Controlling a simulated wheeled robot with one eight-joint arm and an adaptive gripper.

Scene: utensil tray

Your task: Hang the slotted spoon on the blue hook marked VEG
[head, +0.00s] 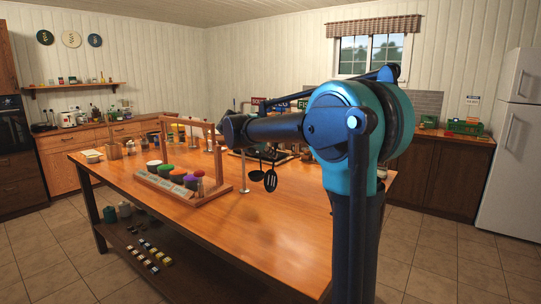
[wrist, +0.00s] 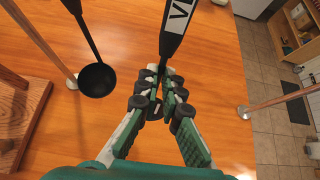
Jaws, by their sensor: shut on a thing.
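In the wrist view my gripper (wrist: 170,75) is shut on a black handle (wrist: 174,42) with a white label starting with V, partly cut off. In the head view the slotted spoon (head: 270,181) shows its dark slotted head below my arm, beside a black ladle (head: 256,175). The ladle also hangs at the left there (wrist: 98,80). A blue sign (head: 279,106) shows partly behind the arm.
A wooden table (head: 260,240) fills the middle. A wooden rack with coloured pots (head: 178,176) stands left of the utensils. A thin post on a round base (head: 244,188) stands near them. In the wrist view another post (wrist: 275,102) rises at the right. The table front is clear.

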